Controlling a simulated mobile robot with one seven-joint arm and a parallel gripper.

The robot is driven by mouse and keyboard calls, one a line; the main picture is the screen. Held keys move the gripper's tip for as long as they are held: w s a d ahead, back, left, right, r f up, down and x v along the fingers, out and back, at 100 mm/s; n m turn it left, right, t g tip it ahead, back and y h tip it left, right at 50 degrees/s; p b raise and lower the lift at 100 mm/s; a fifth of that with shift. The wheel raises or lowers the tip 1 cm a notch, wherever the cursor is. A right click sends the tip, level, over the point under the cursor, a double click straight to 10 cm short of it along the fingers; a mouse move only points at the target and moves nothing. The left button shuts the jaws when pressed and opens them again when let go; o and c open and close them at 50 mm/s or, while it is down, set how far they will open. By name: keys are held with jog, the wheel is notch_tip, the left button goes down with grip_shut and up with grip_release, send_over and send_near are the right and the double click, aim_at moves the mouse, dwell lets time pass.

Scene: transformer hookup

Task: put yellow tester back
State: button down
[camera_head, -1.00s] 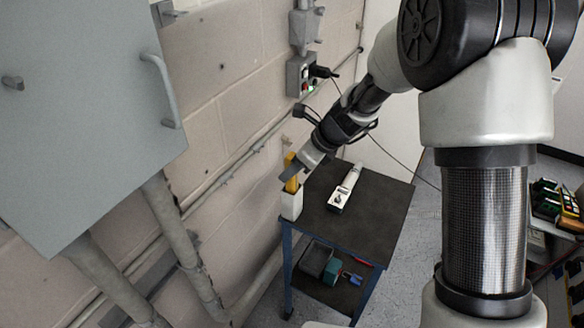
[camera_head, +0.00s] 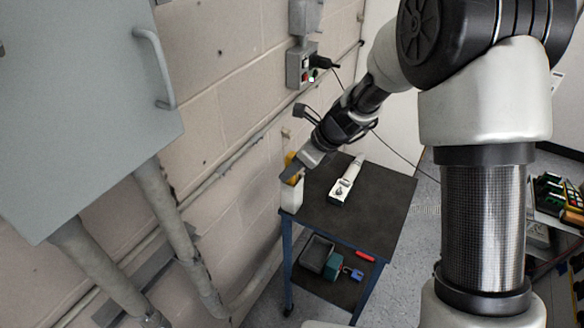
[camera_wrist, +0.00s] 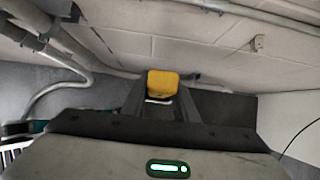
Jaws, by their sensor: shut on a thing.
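The yellow tester (camera_head: 291,160) is at the left corner of the dark-topped cart, over a white upright holder (camera_head: 291,197). My gripper (camera_head: 291,174) is shut on the tester, just above the holder. In the wrist view the tester's yellow end (camera_wrist: 162,83) sits between my two fingers (camera_wrist: 162,100). The tester's lower part is hidden by my fingers and the holder; it looks to be inside the holder, but how deep I cannot tell.
A white handheld device (camera_head: 346,182) lies on the cart top (camera_head: 372,205). The lower shelf holds a dark bin (camera_head: 316,253), a teal item (camera_head: 333,265) and a red item (camera_head: 365,256). A grey cabinet (camera_head: 85,110) and wall pipes are at left. A socket box (camera_head: 298,66) with a plug is above.

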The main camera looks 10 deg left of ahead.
jog(key=shift+f+b, duration=0.3)
jog(key=shift+f, duration=0.2)
